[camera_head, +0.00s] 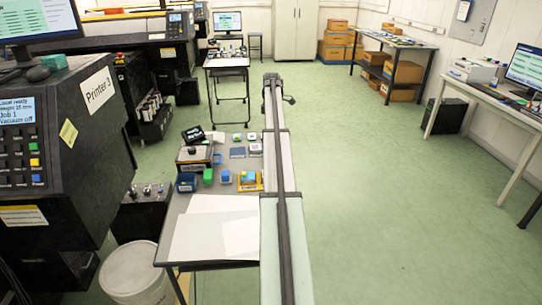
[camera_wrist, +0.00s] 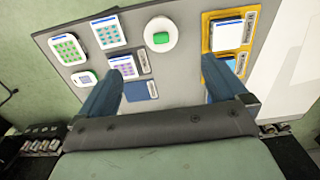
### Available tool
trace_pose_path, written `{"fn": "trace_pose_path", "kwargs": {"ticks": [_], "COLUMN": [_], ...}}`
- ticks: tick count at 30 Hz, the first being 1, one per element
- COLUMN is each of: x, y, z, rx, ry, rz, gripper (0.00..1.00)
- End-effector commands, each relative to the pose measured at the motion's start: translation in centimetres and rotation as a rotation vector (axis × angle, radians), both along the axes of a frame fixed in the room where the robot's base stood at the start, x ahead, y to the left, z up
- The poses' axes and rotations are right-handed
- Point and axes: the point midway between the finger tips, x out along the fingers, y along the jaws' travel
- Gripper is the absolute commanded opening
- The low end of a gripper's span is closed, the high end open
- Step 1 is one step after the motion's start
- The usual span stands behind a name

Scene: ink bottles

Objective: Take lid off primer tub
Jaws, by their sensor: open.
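A round white tub-like thing (camera_wrist: 151,44) with a green block-shaped knob (camera_wrist: 161,38) on top stands on the grey table in the wrist view. It looks like the primer tub with its lid on, but I read no label. The gripper itself cannot be made out in the head view.
A yellow tray (camera_wrist: 207,68) with blue-and-white items lies right of the tub. Several cards (camera_wrist: 69,49) and a dark blue pad (camera_wrist: 141,91) lie to its left. White sheets (camera_head: 203,235) cover the table's near part. A white bucket (camera_head: 130,262) stands on the floor.

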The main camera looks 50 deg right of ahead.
Motion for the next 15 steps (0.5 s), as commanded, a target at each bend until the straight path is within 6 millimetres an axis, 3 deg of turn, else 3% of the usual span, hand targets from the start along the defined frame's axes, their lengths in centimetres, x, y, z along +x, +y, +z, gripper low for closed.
{"fn": "trace_pose_path", "kwargs": {"ticks": [15], "x": [0.0], "y": [0.1], "z": [-7.5], "rx": [-0.001], "ry": [0.001], "rz": [-0.001], "gripper": [0.99]}}
